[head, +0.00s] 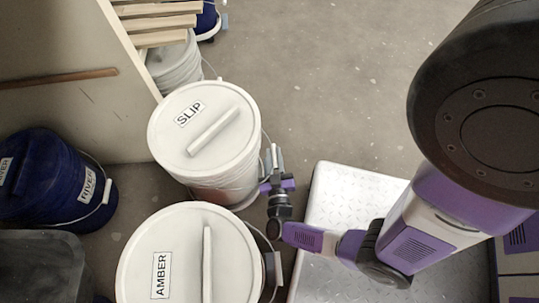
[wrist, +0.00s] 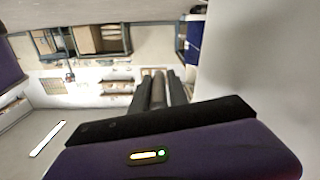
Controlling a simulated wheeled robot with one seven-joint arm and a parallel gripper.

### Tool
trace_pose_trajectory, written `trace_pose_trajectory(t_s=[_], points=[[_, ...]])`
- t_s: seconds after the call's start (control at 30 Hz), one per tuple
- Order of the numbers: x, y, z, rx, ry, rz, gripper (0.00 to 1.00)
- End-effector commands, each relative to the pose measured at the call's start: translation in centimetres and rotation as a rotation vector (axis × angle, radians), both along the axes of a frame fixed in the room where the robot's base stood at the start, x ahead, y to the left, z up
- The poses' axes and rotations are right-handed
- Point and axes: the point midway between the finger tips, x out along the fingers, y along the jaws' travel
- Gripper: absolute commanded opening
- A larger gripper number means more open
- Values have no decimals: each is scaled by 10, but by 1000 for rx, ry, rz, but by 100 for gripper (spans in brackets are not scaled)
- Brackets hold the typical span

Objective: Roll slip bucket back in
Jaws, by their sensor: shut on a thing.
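The slip bucket (head: 215,170) is white with a white lid marked SLIP and a bar across the lid. It stands upright on the floor in the middle of the head view. My gripper (head: 273,172) is at its right side, low beside the wall. In the wrist view my gripper (wrist: 158,88) has its two dark fingers shut on a greyish upright rod, which looks like the bucket's handle. The pale wall filling the right of the wrist view appears to be the bucket's side. What is under the bucket is mostly hidden.
The white amber bucket (head: 180,245) stands close in front of the slip bucket. A blue river bucket (head: 65,185) is at the left. Behind are another white bucket (head: 175,65) under wooden slats (head: 160,22) and a pale panel (head: 75,100). Open floor (head: 330,90) lies behind right.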

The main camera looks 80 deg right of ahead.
Motion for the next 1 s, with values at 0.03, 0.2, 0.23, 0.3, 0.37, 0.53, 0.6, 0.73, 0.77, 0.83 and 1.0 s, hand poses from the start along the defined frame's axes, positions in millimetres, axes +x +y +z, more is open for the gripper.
trace_pose_trajectory(t_s=[0.03, 0.2, 0.23, 0.3, 0.37, 0.53, 0.6, 0.73, 0.77, 0.83, 1.0], points=[[-1, 0, 2, -3, -2, 0, 0], [-1, 0, 1, -3, -2, -2, 0], [-1, 0, 1, -3, -2, -2, 0], [-1, 0, 1, -3, -2, -2, 24], [-2, 0, 1, -3, -2, -2, 36], [-2, 0, 1, -1, -2, -4, 39], [-2, 0, 1, -2, -1, -4, 39], [-2, -1, 3, 0, -1, -4, 39], [-2, -1, 5, 0, -1, -4, 39], [-2, -1, 12, -1, -1, -5, 39], [-2, -1, 43, -6, -6, -8, 39]])
